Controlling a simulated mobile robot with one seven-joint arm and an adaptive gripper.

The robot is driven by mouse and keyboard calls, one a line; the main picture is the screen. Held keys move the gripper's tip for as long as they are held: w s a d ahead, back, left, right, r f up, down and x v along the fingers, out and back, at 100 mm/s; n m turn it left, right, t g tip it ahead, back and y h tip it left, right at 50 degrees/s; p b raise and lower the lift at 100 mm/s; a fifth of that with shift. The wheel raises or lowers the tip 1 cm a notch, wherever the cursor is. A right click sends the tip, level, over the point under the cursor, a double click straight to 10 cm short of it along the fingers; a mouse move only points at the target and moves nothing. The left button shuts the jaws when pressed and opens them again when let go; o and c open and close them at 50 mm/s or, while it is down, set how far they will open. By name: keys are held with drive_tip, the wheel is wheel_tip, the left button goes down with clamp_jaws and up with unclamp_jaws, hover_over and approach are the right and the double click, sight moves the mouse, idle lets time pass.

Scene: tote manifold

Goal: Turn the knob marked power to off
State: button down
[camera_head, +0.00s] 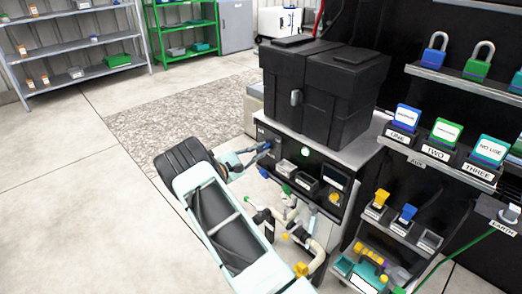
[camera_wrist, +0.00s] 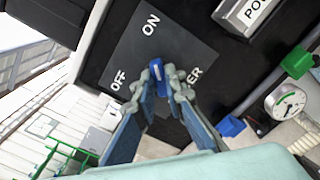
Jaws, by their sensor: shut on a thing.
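The power knob (camera_wrist: 157,70) is blue and sits on a dark grey plate (camera_wrist: 128,55) with white lettering. ON is at the plate's top and OFF at its left. The letters ER show to the right of my fingers, and the rest of that word is hidden. My gripper (camera_wrist: 162,84) is shut on the knob, with a fingertip on each side. The fingers cover part of the knob, so I cannot tell exactly which mark it points to. In the head view my gripper (camera_head: 261,149) reaches the left end of the black front panel (camera_head: 270,135), and the knob is hidden.
A black tote (camera_head: 320,90) stands on the bench above the panel. Pipes with a green-handled valve (camera_head: 286,189) and a yellow handle (camera_head: 301,269) lie below. A round gauge (camera_wrist: 288,103) is right of my fingers. Shelves of locks and tags stand at right; open floor lies left.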

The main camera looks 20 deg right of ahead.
drive_tip(key=n, duration=0.4)
drive_tip(key=shift+n, duration=0.4)
drive_tip(key=n+p, duration=0.1)
drive_tip(key=n, duration=0.3)
drive_tip(key=n+p, duration=0.1)
drive_tip(key=n, duration=0.4)
drive_tip(key=shift+n+p, duration=0.3)
drive_tip(key=shift+n, duration=1.4)
drive_tip(key=c, duration=2)
unclamp_jaws()
